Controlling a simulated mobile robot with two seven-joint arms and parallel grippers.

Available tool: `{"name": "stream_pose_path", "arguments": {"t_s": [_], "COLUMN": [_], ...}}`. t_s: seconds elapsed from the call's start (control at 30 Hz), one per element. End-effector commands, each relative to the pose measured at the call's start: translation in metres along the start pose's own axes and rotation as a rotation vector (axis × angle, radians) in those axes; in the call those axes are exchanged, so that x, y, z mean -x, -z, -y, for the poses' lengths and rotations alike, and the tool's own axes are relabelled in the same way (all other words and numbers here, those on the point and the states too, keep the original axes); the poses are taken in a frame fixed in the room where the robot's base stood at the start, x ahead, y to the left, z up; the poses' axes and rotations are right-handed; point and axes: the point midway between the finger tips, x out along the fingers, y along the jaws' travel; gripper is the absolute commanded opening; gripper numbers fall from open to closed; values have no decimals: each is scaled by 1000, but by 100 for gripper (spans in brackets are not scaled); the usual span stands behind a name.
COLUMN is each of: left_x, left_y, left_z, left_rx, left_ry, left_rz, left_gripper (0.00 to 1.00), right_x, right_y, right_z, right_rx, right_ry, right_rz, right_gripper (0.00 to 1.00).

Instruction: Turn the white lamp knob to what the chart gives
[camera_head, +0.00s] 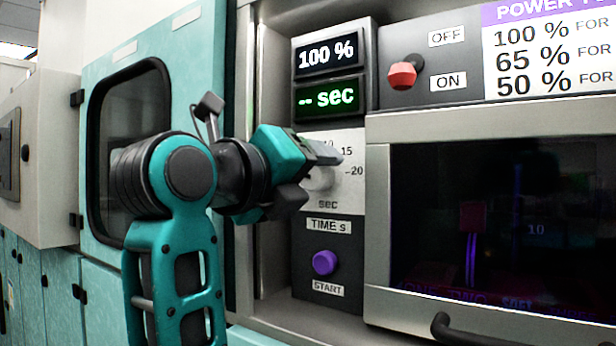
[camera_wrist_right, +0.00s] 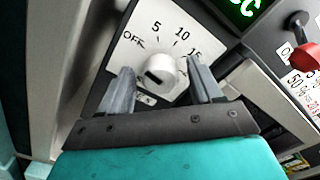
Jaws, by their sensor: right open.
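The white knob (camera_wrist_right: 160,68) sits on a pale dial plate marked OFF, 5, 10, 15 in the right wrist view. A dark patch shows on its lower left; I cannot tell its setting surely. In the head view the knob (camera_head: 319,180) is partly hidden by my right gripper (camera_head: 322,172). That gripper is open, with one finger on each side of the knob in the wrist view; contact cannot be told. The chart (camera_head: 550,55) at upper right lists 100 %, 65 % and 50 %, cut off by the frame edge. My left gripper is not in view.
Displays above the dial read "100 %" (camera_head: 327,54) and "-- sec" (camera_head: 329,97). A red toggle (camera_head: 402,75) sits beside OFF and ON labels, tipped low near ON. A purple START button (camera_head: 325,262) is below the dial. A dark-windowed chamber door (camera_head: 376,215) stands to the right.

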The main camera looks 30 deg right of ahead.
Motion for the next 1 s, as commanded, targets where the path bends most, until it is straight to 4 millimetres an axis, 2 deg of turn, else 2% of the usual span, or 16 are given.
{"name": "stream_pose_path", "arguments": {"t_s": [0.2,0.8,1.0], "left_x": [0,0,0], "left_y": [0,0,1], "left_z": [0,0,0], "left_rx": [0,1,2], "left_ry": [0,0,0], "left_rz": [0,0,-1], "left_gripper": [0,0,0], "right_x": [0,0,0], "right_y": [0,0,0], "right_z": [0,0,0], "right_rx": [0,0,-14], "right_ry": [0,1,1], "right_rz": [0,0,0], "right_gripper": [64,9,9]}}
